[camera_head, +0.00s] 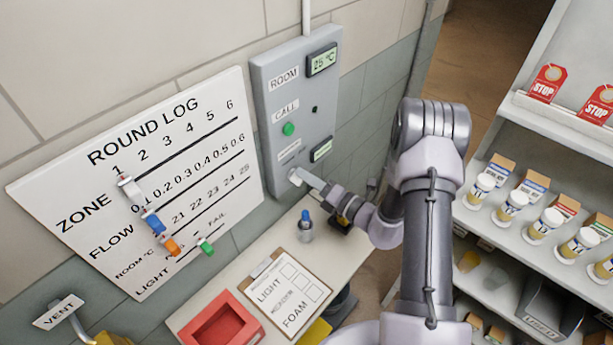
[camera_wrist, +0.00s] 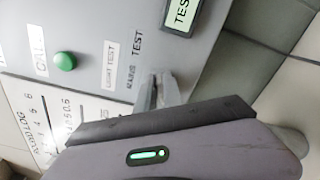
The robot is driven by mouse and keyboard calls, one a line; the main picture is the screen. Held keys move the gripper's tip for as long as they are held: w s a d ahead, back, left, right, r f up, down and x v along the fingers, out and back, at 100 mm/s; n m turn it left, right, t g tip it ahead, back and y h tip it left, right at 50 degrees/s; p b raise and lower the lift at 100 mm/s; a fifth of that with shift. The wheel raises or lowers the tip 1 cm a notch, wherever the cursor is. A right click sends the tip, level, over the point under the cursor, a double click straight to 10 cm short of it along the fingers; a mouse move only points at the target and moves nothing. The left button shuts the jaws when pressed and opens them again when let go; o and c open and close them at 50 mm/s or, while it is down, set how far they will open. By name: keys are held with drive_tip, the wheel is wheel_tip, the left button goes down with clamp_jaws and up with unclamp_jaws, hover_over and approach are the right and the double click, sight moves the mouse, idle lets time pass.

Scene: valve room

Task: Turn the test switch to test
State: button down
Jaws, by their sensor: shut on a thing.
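The grey wall panel (camera_head: 270,92) carries the test switch (camera_head: 294,179) at its lower left. My gripper (camera_head: 301,177) is at the switch, its fingertips against the panel front and shut on it. In the wrist view my gripper (camera_wrist: 160,92) covers most of the switch, so its exact angle is hard to tell. The words "MAINS" and "TEST" (camera_wrist: 137,44) are printed beside the fingers. The lower display (camera_wrist: 182,12) reads "TEST" as far as it shows; in the head view this small display (camera_head: 321,150) is too small to read.
A green call button (camera_head: 288,129) and a "25 °C" display (camera_head: 322,60) are on the same panel. The round log board (camera_head: 140,190) hangs to the left.

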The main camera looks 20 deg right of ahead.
drive_tip(key=c, duration=1.5)
unclamp_jaws()
drive_tip(key=p+v, duration=0.1)
drive_tip(key=v, duration=1.6)
drive_tip(key=shift+s+d, duration=0.15)
drive_tip(key=shift+s, duration=0.1)
